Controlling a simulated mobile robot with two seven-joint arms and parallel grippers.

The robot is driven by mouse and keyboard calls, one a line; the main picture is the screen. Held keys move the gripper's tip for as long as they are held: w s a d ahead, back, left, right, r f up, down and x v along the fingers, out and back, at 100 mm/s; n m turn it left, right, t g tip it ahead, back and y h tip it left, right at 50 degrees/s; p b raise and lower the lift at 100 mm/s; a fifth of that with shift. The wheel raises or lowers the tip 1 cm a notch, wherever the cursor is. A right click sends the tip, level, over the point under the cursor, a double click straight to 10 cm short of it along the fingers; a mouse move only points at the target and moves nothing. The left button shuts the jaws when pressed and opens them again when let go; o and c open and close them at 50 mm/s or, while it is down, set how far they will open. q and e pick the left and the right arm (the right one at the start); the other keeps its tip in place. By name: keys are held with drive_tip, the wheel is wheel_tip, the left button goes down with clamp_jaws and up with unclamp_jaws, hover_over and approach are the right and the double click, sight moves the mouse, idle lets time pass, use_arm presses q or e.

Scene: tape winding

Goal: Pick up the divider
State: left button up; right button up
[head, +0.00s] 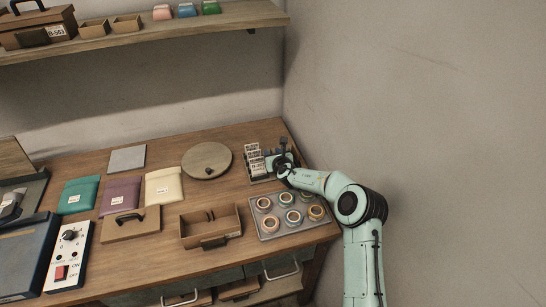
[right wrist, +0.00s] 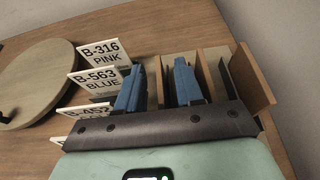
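A rack (head: 262,180) with several white label cards (head: 254,160) stands at the back right of the table. In the right wrist view the cards read B-316 PINK (right wrist: 104,53) and B-563 BLUE (right wrist: 97,80), with another partly hidden. Beside them stand thin upright wooden panels (right wrist: 158,68) with slots between; I cannot tell which piece is the divider. My right gripper (head: 281,161) is at the rack. Its two blue fingers (right wrist: 160,87) are apart and point down among the panels, with a thin panel edge between them. Whether they touch it is unclear. My left gripper is out of view.
A round wooden board (head: 207,158) lies left of the rack. A grey tray of tape rolls (head: 290,235) and an open wooden box (head: 190,240) are in front. Coloured pouches (head: 120,194) and a switch box (head: 70,255) are left. A wall closes the right side.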

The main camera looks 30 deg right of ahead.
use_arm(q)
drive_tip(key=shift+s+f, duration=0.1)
use_arm(e)
drive_tip(key=shift+s, duration=0.1)
clamp_jaws()
drive_tip(key=shift+r, duration=0.5)
wheel_tip(320, 180, up, 8)
drive_tip(key=shift+f, duration=0.1)
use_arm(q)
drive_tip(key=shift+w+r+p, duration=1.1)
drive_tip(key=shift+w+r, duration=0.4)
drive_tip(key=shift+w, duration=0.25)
use_arm(e)
wheel_tip(320, 180, up, 11)
